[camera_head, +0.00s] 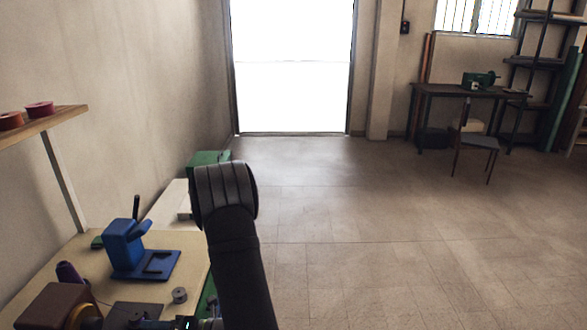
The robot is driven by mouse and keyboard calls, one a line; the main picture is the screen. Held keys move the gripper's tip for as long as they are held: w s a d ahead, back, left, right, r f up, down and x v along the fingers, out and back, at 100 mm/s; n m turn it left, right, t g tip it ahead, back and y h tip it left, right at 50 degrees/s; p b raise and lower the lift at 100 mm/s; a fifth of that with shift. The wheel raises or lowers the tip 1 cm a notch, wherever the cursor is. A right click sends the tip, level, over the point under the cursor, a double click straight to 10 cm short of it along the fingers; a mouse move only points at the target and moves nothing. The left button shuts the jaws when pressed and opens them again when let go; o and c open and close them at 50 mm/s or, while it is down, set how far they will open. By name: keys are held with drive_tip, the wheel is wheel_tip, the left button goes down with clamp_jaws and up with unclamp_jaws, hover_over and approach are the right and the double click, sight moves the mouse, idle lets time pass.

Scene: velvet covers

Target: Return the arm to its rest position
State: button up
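My dark arm (238,265) rises from the bottom edge, left of centre, and bends at a thick ribbed joint (224,192). Dark parts with a small green light at the bottom edge look like my wrist and gripper (150,323), low over the front of the workbench (75,262). They are cut off by the frame. I cannot tell whether the fingers are open or shut, or whether they hold anything.
On the bench stand a blue press-like device (124,244), a brown box (45,306), a purple spool (68,272) and a small grey ring (179,295). A wall shelf (45,125) holds reels. The floor (400,220) right of my arm is clear.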

sight(98, 327)
drive_tip(key=a, duration=1.5)
drive_tip(key=shift+s, duration=0.1)
drive_tip(key=shift+d+n, duration=0.25)
drive_tip(key=shift+n, duration=0.65)
drive_tip(key=n, duration=0.4)
drive_tip(key=shift+n, duration=0.4)
drive_tip(key=n, duration=0.3)
drive_tip(key=shift+n, duration=2.1)
